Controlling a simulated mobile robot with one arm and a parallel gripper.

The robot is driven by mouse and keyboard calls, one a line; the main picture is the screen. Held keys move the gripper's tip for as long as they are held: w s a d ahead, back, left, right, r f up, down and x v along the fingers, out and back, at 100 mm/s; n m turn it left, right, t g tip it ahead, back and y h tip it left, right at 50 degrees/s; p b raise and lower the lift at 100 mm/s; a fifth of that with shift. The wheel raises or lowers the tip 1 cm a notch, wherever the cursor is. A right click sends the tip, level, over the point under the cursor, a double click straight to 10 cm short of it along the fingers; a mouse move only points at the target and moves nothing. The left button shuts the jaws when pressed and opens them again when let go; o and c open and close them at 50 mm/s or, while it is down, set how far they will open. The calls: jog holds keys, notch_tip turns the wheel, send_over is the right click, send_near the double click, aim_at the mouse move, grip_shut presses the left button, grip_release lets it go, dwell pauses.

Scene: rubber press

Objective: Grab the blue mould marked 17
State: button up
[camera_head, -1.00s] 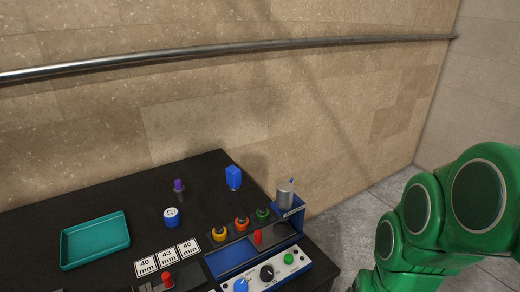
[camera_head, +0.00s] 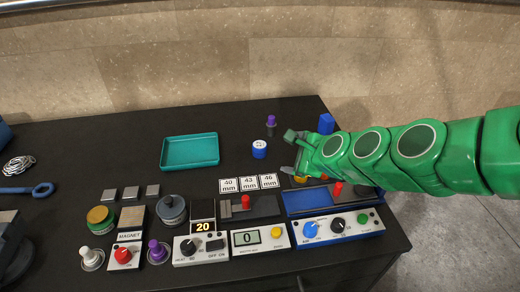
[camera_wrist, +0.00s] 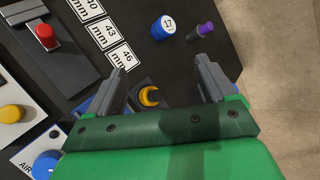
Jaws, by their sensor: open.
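The blue mould (camera_head: 259,149) is a short cylinder with a white top, standing upright on the black table. In the wrist view the blue mould (camera_wrist: 162,30) shows the number 17 on its top. My gripper (camera_head: 290,152) is open and empty, just to the right of the mould and apart from it. In the wrist view my gripper (camera_wrist: 160,70) has its two grey fingers spread, with the mould beyond the fingertips and roughly midway between them.
A purple-topped object (camera_wrist: 201,31) stands close beside the mould. White cards (camera_head: 249,183) marked 40, 43 and 46 mm lie in front of it. A teal tray (camera_head: 190,166) is to its left. A yellow ring-shaped part (camera_wrist: 149,96) lies below the fingers.

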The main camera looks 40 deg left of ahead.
jog(key=w+a+f+m+t+y, duration=0.15)
jog(key=a+f+m, duration=0.25)
jog(key=a+m, duration=0.4)
jog(key=m+t+h, duration=0.2)
jog(key=m+t, duration=0.2)
jog(key=m, duration=0.3)
send_near(261, 151)
jog(key=shift+g, duration=0.25)
jog(key=x, duration=0.4)
jog(key=shift+w+a+r, duration=0.25)
jog(key=shift+w+r, duration=0.05)
jog(key=shift+w, duration=0.05)
jog(key=shift+w+f, duration=0.15)
jog(key=shift+f, duration=0.2)
jog(key=shift+x, duration=3.9)
jog(key=shift+a, duration=0.1)
jog(key=c, duration=1.2)
